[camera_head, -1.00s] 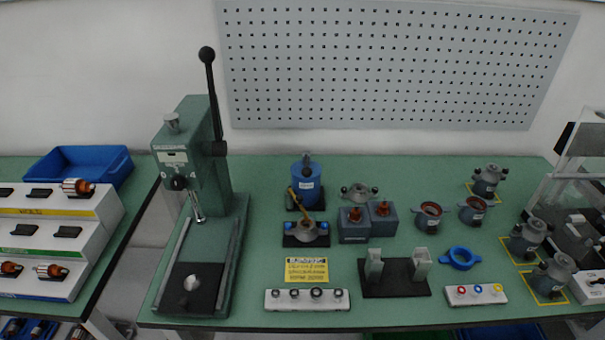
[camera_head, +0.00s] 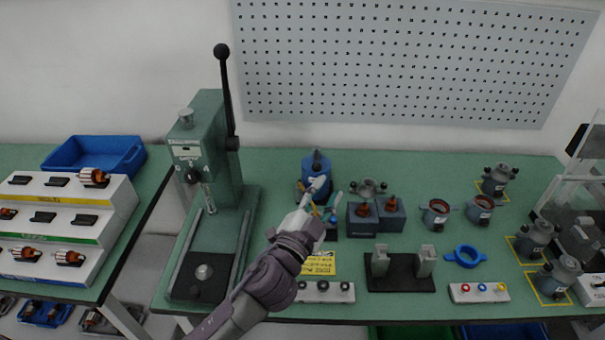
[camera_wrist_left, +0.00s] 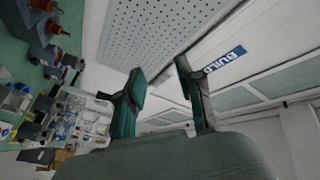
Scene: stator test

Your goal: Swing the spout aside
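A blue pot (camera_head: 312,167) with a dark top stands on the green bench. The brass-coloured spout that showed at its front is now mostly hidden behind my left gripper (camera_head: 329,190). The dark stand with a blue part below the pot is also largely covered. My left gripper reaches in from the lower left, just in front of the pot. Its two fingers are spread with nothing visible between them. In the left wrist view the gripper (camera_wrist_left: 160,88) is also open and empty. I cannot tell whether a finger touches the spout. My right gripper is not in view.
A green lever press (camera_head: 212,160) stands left of the pot. Right of it are dark blocks with reddish parts (camera_head: 390,212), a small grey part (camera_head: 368,187) and grey cups (camera_head: 437,214). A yellow label (camera_head: 321,264) and a dark fixture (camera_head: 400,284) lie nearer the front edge.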

